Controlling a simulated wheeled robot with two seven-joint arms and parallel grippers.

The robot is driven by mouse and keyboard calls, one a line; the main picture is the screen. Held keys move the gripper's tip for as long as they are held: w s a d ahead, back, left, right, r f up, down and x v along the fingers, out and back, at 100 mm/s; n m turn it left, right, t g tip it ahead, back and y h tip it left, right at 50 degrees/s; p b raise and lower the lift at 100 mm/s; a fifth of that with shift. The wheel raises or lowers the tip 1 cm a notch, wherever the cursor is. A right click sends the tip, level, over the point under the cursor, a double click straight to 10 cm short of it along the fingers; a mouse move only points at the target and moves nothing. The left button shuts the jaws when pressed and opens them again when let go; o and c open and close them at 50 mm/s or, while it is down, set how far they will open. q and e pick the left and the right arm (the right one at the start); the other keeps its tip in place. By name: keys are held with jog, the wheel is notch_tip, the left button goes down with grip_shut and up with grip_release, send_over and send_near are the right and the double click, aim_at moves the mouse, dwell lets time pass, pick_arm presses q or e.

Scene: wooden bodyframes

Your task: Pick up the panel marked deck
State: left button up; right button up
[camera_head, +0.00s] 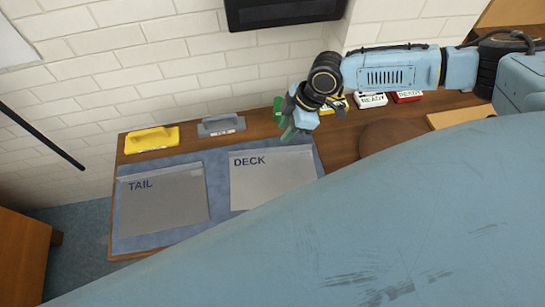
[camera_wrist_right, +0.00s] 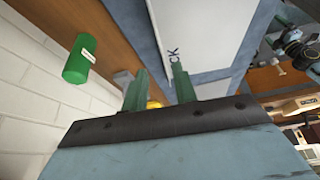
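The grey panel marked DECK (camera_head: 272,182) lies flat on the blue mat, right of the grey panel marked TAIL (camera_head: 165,206). The DECK panel also shows at the top of the right wrist view (camera_wrist_right: 203,30), with part of its lettering visible. My right gripper (camera_head: 287,127) is above the table near the DECK panel's upper right corner, apart from it. In the right wrist view its green fingers (camera_wrist_right: 160,88) stand apart with nothing held between them. What looks like my left gripper shows small at the right wrist view's right edge; its fingers are unclear.
A yellow handled tool (camera_head: 152,140) and a grey one (camera_head: 221,125) lie along the table's back edge. A green cylinder (camera_wrist_right: 79,58) stands near the right gripper. White (camera_head: 370,100) and red (camera_head: 407,96) READY boxes sit farther right. A brick wall rises behind.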

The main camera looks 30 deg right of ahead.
jog(key=x, duration=0.9)
jog(key=shift+a, duration=0.1)
jog(key=shift+r, duration=0.1)
grip_shut()
